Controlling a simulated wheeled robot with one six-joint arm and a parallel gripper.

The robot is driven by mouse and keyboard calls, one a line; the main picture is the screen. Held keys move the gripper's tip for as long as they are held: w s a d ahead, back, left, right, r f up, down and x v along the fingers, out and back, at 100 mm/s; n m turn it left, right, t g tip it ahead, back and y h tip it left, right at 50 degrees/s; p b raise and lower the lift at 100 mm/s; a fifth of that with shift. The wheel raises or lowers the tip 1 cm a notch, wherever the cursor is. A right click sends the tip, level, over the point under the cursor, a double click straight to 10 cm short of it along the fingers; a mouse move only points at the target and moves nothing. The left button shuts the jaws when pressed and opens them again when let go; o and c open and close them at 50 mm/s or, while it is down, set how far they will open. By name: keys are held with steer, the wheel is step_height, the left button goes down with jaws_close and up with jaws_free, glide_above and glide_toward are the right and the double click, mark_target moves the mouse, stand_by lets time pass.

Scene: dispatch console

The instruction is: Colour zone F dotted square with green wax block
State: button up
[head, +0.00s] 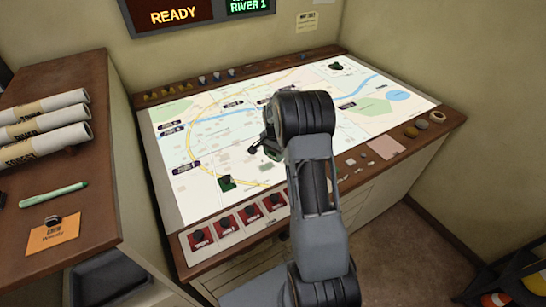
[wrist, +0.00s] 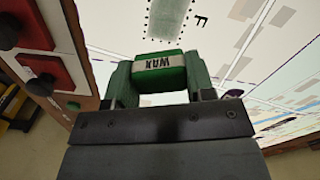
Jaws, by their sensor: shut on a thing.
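My gripper (wrist: 158,80) is shut on the green wax block (wrist: 160,82), which has a white band reading WAX, upside down in the wrist view. Green shows on both sides of the block, where my fingers are. Just beyond the block, at the top of the wrist view, the dotted square (wrist: 168,18) lies on the map beside a black letter F. Its inside looks grey-green, and its far edge is cut off. In the head view my gripper (head: 266,148) is low over the map's middle, partly hidden by my arm. Contact between block and map cannot be told.
The lit map table (head: 220,150) has a row of red switches (head: 226,224) along its front edge. A small dark green object (head: 227,183) stands on the map at front left, another dark piece (head: 336,66) at the back. Rolled papers (head: 45,130) lie on the left cabinet.

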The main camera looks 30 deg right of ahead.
steer(key=shift+r+p, duration=1.25)
steer(key=shift+r, duration=1.15)
steer(key=shift+f, duration=0.1)
